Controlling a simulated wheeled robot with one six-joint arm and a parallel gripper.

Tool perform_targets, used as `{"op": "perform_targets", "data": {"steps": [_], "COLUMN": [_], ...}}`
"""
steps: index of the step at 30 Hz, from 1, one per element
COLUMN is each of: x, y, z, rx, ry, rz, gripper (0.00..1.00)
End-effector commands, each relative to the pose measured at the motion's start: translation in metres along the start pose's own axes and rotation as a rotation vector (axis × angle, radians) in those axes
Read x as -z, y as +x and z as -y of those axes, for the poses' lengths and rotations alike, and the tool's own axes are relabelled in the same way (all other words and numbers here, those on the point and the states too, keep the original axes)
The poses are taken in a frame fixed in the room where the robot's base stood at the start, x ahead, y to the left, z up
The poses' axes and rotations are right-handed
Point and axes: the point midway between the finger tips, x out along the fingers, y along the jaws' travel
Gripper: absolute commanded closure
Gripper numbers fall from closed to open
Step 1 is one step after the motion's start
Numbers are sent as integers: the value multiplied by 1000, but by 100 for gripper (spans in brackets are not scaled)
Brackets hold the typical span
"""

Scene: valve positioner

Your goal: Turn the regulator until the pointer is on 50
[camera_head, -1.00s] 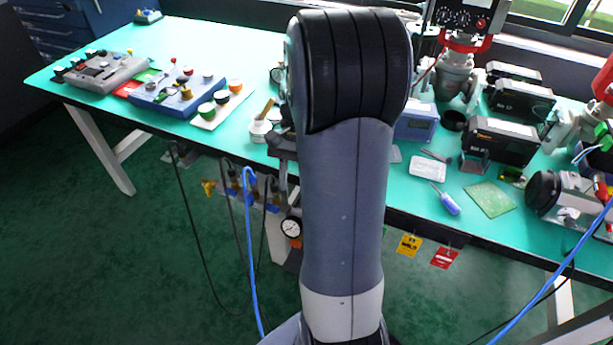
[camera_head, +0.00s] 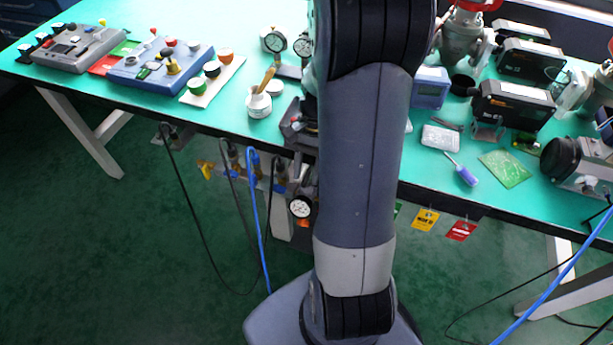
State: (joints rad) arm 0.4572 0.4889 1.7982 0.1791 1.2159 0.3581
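Below the front edge of the bench hangs a row of blue and brass fittings (camera_head: 262,172) with a yellow lever at its left end. A round white-faced gauge (camera_head: 300,207) hangs below them, just left of my arm; its pointer is too small to read. Two more dial gauges (camera_head: 274,42) stand on the bench top behind. I cannot tell which part is the regulator; my arm covers the middle of the view. My gripper is not in view.
The green bench top (camera_head: 150,100) carries control boxes (camera_head: 160,66) at left, a brush pot (camera_head: 258,103) near the middle, and black positioners (camera_head: 512,105) at right. A screwdriver (camera_head: 463,172) lies near the front edge. Blue and black hoses hang to the floor.

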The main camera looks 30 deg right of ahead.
Motion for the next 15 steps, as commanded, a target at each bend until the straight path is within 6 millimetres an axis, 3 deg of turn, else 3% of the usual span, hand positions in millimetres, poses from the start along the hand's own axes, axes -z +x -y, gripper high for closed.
{"op": "perform_targets", "data": {"steps": [5,15], "x": [0,0], "y": [15,16], "z": [0,0], "rx": [-1,-1], "ry": [0,0], "rz": [1,1], "gripper": [69,72]}}
